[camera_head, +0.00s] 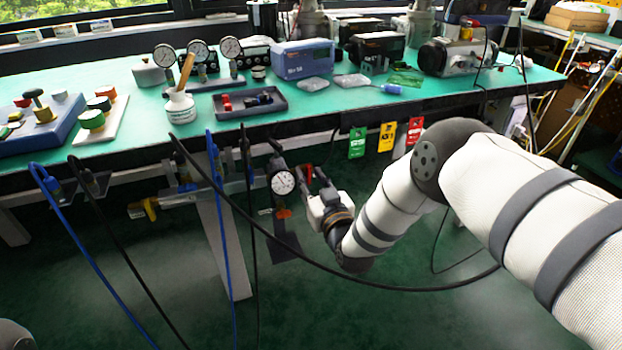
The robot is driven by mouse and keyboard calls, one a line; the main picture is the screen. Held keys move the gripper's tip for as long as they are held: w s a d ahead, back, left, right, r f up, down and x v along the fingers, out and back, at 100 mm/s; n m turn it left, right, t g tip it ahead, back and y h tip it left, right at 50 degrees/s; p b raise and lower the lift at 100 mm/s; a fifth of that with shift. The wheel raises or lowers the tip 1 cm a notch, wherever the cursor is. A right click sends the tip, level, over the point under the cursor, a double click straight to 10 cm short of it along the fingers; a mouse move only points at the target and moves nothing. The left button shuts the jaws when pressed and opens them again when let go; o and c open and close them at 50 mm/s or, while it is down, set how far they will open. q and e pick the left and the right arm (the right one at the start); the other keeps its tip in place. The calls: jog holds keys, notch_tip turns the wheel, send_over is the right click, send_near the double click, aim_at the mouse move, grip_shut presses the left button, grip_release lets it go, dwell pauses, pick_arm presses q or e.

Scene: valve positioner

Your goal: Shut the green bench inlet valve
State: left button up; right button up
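A pipe assembly (205,192) runs under the front edge of the green-topped bench (332,103). It carries a round white dial gauge (283,182), a yellow handle (150,209) at its left end and a small orange part (283,213) below the gauge. I cannot make out a green valve handle on it. My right gripper (311,182) reaches in from the right, just right of the gauge. Its dark fingers are small, and a red part shows by their tips. I cannot tell whether they touch it or how far apart they are. My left gripper is not in view.
Green, yellow and red tags (387,136) hang from the bench edge above my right forearm. Blue hoses (222,200) and black cables hang in front of the pipe; one black cable sweeps below my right arm. Gauges, a tray (250,103) and boxes crowd the bench top. The floor below is mostly clear.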

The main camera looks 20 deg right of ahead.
jog(key=s, duration=1.2)
jog(key=shift+d, duration=0.2)
jog(key=shift+s, duration=0.1)
jog(key=s+f+g+p, duration=0.3)
jog(key=s+f+g, duration=0.25)
jog(key=s, duration=0.55)
jog(key=s+f+g+p, duration=0.4)
jog(key=s+f+g, duration=0.15)
jog(key=s, duration=0.55)
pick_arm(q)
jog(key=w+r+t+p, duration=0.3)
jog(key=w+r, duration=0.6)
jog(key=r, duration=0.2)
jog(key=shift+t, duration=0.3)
pick_arm(e)
jog(key=s+d+r+g, duration=0.1)
jog(key=s+r+g, duration=0.1)
jog(key=s, duration=0.6)
jog(key=s+d+r+g, duration=0.1)
jog(key=s+g, duration=0.3)
jog(key=s, duration=0.5)
jog(key=s+r+m+g, duration=0.1)
jog(key=s+r+g, duration=0.2)
jog(key=s, duration=0.6)
jog(key=shift+d+g+h, duration=0.3)
jog(key=shift+d, duration=0.1)
